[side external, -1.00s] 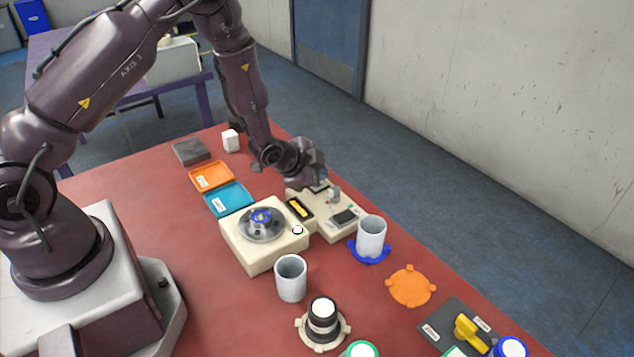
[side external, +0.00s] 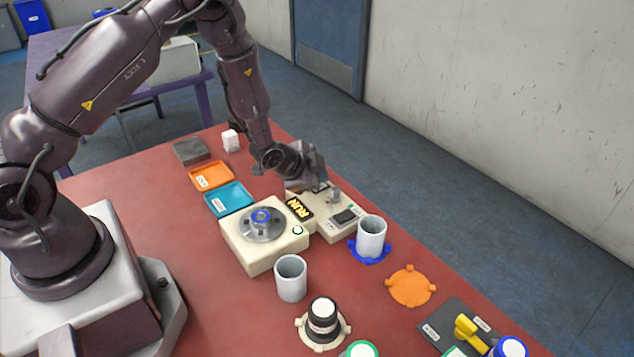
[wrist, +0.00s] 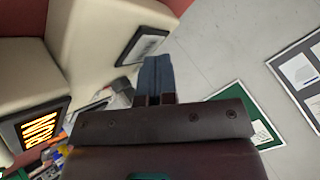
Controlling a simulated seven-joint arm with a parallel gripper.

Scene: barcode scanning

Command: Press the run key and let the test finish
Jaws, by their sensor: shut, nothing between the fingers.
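A cream tester (side external: 265,250) stands on the red table, with a dark round turntable (side external: 262,224) holding a blue-ringed part. Its tilted dark display (side external: 300,208) reads RUN in yellow letters; the display also shows in the wrist view (wrist: 38,125). A cream unit (side external: 338,228) with a dark pad and a small grey post adjoins it at the right. My gripper (side external: 321,186) is low over the back of this unit. Its blue-grey fingers are together and empty in the wrist view (wrist: 155,75). I cannot tell whether the tips touch a key; the run key is not clearly visible.
A grey cup (side external: 291,280) stands in front of the tester. Another cup (side external: 371,238) stands on a blue base at the right. Teal (side external: 229,199) and orange (side external: 211,176) trays lie behind left.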

